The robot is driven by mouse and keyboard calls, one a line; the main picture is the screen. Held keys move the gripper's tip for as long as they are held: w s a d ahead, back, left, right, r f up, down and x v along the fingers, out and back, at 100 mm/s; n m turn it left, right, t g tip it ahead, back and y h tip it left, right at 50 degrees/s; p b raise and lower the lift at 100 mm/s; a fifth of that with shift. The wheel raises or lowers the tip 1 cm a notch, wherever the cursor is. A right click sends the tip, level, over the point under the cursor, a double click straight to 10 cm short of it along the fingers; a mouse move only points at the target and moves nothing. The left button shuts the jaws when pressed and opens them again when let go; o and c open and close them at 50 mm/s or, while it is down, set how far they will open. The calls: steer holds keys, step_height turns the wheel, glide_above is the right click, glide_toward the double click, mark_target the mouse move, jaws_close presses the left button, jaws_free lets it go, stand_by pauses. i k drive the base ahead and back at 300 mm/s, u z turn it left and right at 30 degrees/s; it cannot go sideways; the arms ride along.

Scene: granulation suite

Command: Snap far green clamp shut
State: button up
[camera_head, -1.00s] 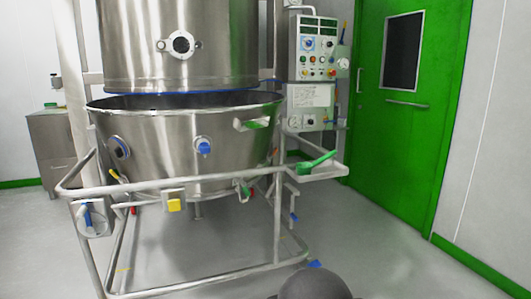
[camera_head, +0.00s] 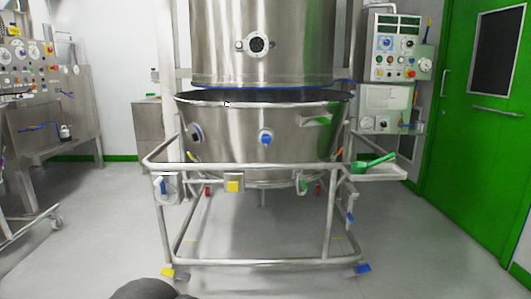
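A small green part (camera_head: 303,185) sits on a metal bracket at the front rail of the steel bowl cart, right of centre. It may be a green clamp, but it is too small to tell whether it is open or shut. A green scoop-like piece (camera_head: 374,164) lies on the small shelf at the cart's right side. The steel bowl (camera_head: 230,130) stands under the upper steel vessel (camera_head: 220,65), with a dark gap and a blue seal line between them. No other green clamp can be made out.
The cart's tubular frame (camera_head: 255,263) has blue and yellow caster pedals at its feet. A control panel (camera_head: 393,46) and green door (camera_head: 475,160) are at right. Steel equipment (camera_head: 58,115) stands at left. The grey floor in front is clear.

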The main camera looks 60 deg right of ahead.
mark_target(303, 181)
steer(key=u, duration=0.95)
steer(key=k, duration=2.35)
steer(key=z, duration=2.3)
steer(key=i, duration=0.5)
steer(key=u, duration=0.05)
